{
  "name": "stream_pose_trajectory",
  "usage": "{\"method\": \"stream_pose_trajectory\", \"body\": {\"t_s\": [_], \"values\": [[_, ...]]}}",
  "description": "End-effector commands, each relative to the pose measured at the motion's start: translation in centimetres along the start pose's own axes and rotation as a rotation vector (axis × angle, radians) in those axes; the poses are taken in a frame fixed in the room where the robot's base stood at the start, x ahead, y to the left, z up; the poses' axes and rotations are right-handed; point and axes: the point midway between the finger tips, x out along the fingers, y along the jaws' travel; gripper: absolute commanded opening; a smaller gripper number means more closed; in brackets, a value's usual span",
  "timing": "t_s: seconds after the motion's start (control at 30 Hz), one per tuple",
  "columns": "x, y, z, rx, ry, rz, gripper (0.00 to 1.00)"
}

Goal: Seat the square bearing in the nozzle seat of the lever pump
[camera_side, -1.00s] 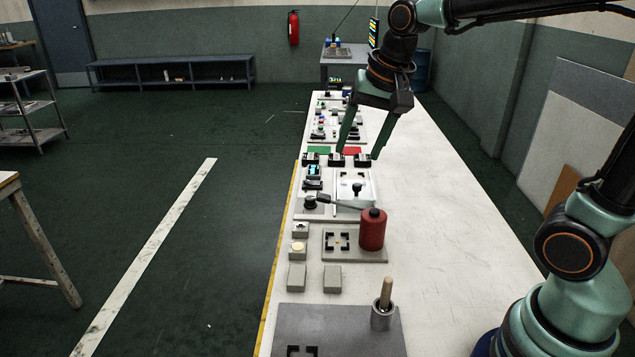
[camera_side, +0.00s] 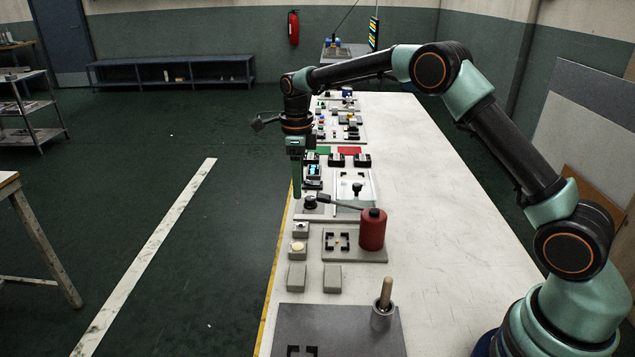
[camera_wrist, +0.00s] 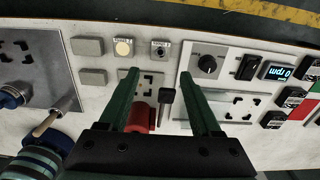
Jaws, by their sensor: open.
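My gripper (camera_side: 297,195) is open and empty, pointing down above the bench's left edge. In the wrist view its two green fingers (camera_wrist: 158,74) are spread apart. The pump appears to be the red cylinder (camera_side: 373,230) with a black lever (camera_side: 338,201), on a grey plate (camera_side: 368,256). Black corner brackets (camera_side: 337,241) on that plate form a square seat, which looks empty. In the wrist view the red cylinder (camera_wrist: 140,119) and lever (camera_wrist: 166,97) lie between the fingers. I cannot pick out the square bearing for certain; two plain grey blocks (camera_side: 297,277) (camera_side: 332,279) lie nearer the camera.
A white fixture plate (camera_wrist: 262,104) with black brackets stands beside a dial (camera_wrist: 207,64) and an rpm display (camera_wrist: 276,72). A metal cup with a wooden-handled tool (camera_side: 383,311) stands on the near grey plate (camera_side: 330,325). The bench's right side is clear.

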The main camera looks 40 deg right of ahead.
Motion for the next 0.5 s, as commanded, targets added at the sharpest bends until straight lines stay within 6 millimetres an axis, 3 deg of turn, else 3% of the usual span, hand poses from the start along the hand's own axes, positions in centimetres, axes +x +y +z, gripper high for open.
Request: {"method": "stream_pose_trajectory", "body": {"t_s": [0.3,0.5], "values": [[5.0,0.0,-0.1,0.005,0.003,0.003,0.65],[6.7,0.0,0.0,0.004,0.001,0.001,0.65]]}}
